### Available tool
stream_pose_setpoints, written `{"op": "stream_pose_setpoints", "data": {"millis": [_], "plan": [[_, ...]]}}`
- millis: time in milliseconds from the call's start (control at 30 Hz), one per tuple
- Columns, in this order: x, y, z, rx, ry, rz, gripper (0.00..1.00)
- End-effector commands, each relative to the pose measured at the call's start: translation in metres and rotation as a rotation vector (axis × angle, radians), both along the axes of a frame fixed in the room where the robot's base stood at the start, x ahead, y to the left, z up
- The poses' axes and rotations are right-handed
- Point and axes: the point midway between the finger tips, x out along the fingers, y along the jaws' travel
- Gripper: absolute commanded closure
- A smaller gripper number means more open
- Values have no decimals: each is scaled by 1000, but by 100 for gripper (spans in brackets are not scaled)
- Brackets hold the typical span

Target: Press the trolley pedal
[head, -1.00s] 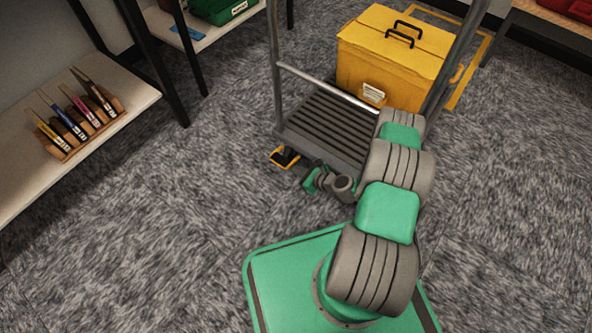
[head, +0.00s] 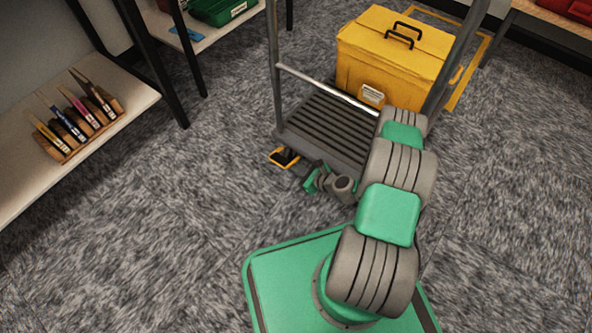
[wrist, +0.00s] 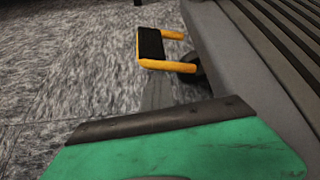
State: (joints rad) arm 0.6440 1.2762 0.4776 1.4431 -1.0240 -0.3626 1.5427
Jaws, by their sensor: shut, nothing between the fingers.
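The trolley pedal (head: 284,158) is a black pad in a yellow frame, low at the near left corner of the trolley (head: 325,128). It also shows in the wrist view at the top middle (wrist: 151,44). My gripper (head: 303,170) is low near the floor, just right of the pedal in the head view, with a small gap seeming to lie between them. In the wrist view the dark edge of my gripper's green body fills the bottom, and grey finger parts (wrist: 158,92) point toward the pedal. The gripper is shut and empty. Whether the fingertips touch the pedal is unclear.
The trolley has a ribbed grey deck and a tall handle with a crossbar. Carpet is clear left of the pedal and at the right.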

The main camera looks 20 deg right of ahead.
Motion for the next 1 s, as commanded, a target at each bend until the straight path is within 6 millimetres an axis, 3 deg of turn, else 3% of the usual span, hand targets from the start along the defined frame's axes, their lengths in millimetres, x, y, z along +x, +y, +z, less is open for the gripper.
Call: {"op": "stream_pose_setpoints", "data": {"millis": [200,467,1000], "plan": [[-22,-18,25,2,-6,-10,100],[-53,-34,40,2,0,-5,100],[-57,-34,38,1,2,-1,100]]}}
